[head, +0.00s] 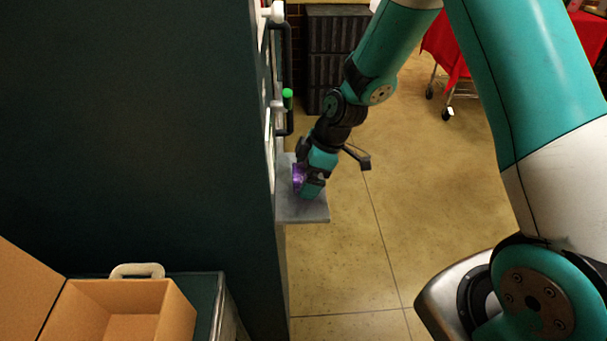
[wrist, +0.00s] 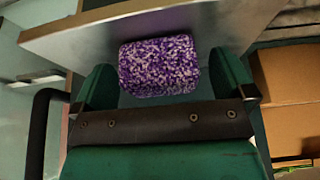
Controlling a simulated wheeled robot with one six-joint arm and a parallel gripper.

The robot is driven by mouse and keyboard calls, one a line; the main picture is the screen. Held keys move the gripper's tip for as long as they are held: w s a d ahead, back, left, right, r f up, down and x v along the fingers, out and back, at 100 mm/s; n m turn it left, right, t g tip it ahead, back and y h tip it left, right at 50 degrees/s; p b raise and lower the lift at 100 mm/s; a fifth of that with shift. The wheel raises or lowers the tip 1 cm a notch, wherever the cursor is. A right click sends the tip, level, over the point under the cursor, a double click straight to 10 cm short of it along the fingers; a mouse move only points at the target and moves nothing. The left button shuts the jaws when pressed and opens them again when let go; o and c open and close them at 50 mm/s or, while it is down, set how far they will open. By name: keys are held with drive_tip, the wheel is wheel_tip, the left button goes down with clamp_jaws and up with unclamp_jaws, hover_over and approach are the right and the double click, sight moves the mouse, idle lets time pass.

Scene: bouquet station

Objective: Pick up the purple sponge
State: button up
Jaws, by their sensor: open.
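The purple sponge (wrist: 159,66) is a speckled purple and white block with rounded corners. In the wrist view it lies between the two green fingers of my gripper (wrist: 162,82), with a small gap showing on each side. My gripper is open. In the head view the sponge (head: 298,179) is a small purple patch beside my gripper (head: 308,186), mostly hidden by it. Both are at the grey shelf (head: 302,211); I cannot tell whether the sponge touches the fingers.
A dark tall panel (head: 140,130) stands left of the shelf. A green-capped item (head: 288,95) and a dark handle are near the shelf's back. An open cardboard box (head: 130,305) is at the lower left. The floor (head: 400,220) to the right is clear.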

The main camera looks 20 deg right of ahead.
drive_tip(key=shift+c, duration=0.5)
drive_tip(key=c, duration=0.9)
drive_tip(key=shift+o, duration=0.2)
drive_tip(key=shift+d+r+b, duration=0.1)
drive_tip(key=shift+r+b, duration=0.05)
drive_tip(key=shift+b, duration=0.2)
wheel_tip(320, 180, up, 7)
drive_tip(key=shift+f+b, duration=0.1)
drive_tip(key=shift+b, duration=0.65)
drive_tip(key=s+d+b, duration=0.2)
drive_tip(key=s+d, duration=0.1)
drive_tip(key=d, duration=0.6)
drive_tip(key=s+d+b, duration=0.2)
drive_tip(key=s+d, duration=0.1)
drive_tip(key=d, duration=0.6)
drive_tip(key=shift+d, duration=0.4)
drive_tip(key=shift+f, duration=0.1)
